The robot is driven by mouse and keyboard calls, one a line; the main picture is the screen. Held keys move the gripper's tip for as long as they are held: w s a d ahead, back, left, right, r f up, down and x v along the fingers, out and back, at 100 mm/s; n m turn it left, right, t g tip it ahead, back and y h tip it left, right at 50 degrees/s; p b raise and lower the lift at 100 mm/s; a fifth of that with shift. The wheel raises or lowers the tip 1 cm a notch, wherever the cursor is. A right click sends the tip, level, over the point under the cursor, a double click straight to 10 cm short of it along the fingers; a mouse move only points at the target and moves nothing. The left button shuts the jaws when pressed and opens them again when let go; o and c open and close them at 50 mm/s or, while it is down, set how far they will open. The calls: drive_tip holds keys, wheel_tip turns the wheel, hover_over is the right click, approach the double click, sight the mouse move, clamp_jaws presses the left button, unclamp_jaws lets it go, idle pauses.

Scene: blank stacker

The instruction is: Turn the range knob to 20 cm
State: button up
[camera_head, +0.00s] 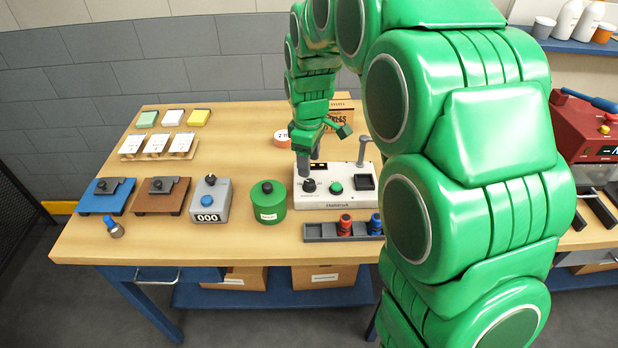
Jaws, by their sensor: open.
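A white instrument box (335,202) stands on the wooden bench near the middle. A black range knob (309,186) sits on the left of its top, beside a green button (336,187). A small display with yellow marks (318,166) is behind the knob, partly covered. My green gripper (307,163) points down over the left part of the box, its grey fingers just above and behind the knob. The gripper is open and empty. I cannot tell whether a finger touches the knob. The knob's pointer and the scale marks are too small to read.
A green canister (268,201) stands close left of the box. A dark tray (322,233) with red and blue pieces lies in front. A grey post (363,150) rises at the box's back right.

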sight(310, 181)
wheel_tip(310, 181, down, 7)
drive_tip(key=shift+r, duration=0.1)
idle(0.3)
drive_tip(key=c, duration=1)
drive_tip(key=shift+c, duration=0.2)
drive_tip(key=shift+m, duration=0.5)
drive_tip(key=m, duration=0.4)
drive_tip(key=shift+d+m, duration=0.1)
drive_tip(key=shift+m, duration=0.2)
drive_tip(key=m, duration=0.6)
drive_tip(key=shift+w, duration=0.1)
